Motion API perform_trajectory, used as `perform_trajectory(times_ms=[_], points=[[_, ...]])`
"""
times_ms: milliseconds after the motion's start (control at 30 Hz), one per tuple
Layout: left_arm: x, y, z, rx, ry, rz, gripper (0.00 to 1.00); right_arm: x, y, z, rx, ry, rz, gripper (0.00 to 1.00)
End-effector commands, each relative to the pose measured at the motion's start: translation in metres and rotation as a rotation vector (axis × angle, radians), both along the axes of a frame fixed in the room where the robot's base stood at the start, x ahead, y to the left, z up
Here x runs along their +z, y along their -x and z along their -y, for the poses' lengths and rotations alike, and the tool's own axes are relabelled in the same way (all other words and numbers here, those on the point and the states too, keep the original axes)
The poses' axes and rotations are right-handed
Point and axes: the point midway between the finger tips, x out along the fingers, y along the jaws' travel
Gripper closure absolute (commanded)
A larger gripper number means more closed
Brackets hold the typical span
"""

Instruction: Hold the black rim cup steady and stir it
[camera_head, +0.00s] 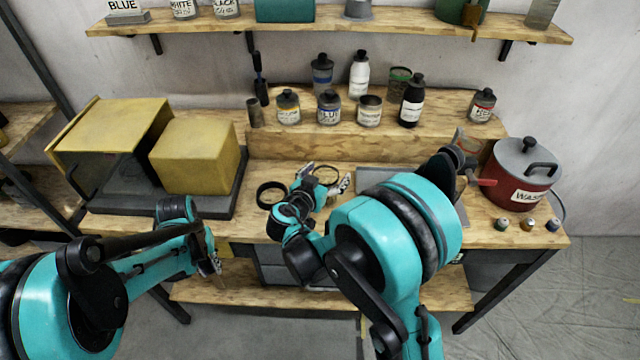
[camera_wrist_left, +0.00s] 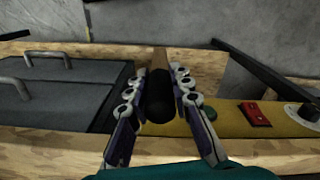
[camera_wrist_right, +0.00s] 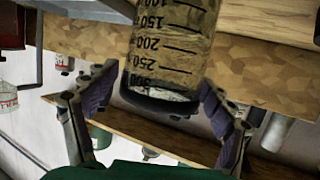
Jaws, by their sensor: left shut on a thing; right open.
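The black rim cup (camera_wrist_right: 172,45) is clear with volume marks and fills the upper middle of the right wrist view. Its black rim also shows in the head view (camera_head: 327,168). My right gripper (camera_head: 327,178) is open, with its fingers on either side of the cup; I cannot tell whether they touch it. My left gripper (camera_head: 214,266) is low, in front of the table. In the left wrist view it is shut on a dark-ended stick (camera_wrist_left: 160,100) with a brown upper part. The stick is hardly visible in the head view.
A second black ring (camera_head: 271,194) lies left of my right gripper. A grey tray (camera_head: 375,180) is partly behind my right arm. A red pot (camera_head: 520,180) stands at right, yellow boxes (camera_head: 195,155) at left. Several bottles line the raised step (camera_head: 345,144).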

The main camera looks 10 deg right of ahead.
Motion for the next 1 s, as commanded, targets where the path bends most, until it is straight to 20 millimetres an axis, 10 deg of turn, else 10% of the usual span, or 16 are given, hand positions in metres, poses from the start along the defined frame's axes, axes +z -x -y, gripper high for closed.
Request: perform_trajectory(times_ms=[533, 767, 833, 900, 1000], points=[[-0.005, 0.0, 0.0, 0.0, 0.0, 0.0, 1.0, -0.007, -0.018, 0.014, 0.0, -0.001, -0.001, 0.17], [-0.005, 0.0, 0.0, 0.0, 0.0, 0.0, 1.0, -0.007, -0.018, 0.014, 0.0, -0.001, -0.001, 0.78], [-0.005, 0.0, 0.0, 0.0, 0.0, 0.0, 0.82, -0.007, -0.018, 0.014, 0.0, -0.001, -0.001, 0.81], [-0.005, 0.0, 0.0, 0.0, 0.0, 0.0, 1.0, -0.007, -0.018, 0.014, 0.0, -0.001, -0.001, 0.82], [-0.005, 0.0, 0.0, 0.0, 0.0, 0.0, 1.0, -0.007, -0.018, 0.014, 0.0, -0.001, -0.001, 0.82]])
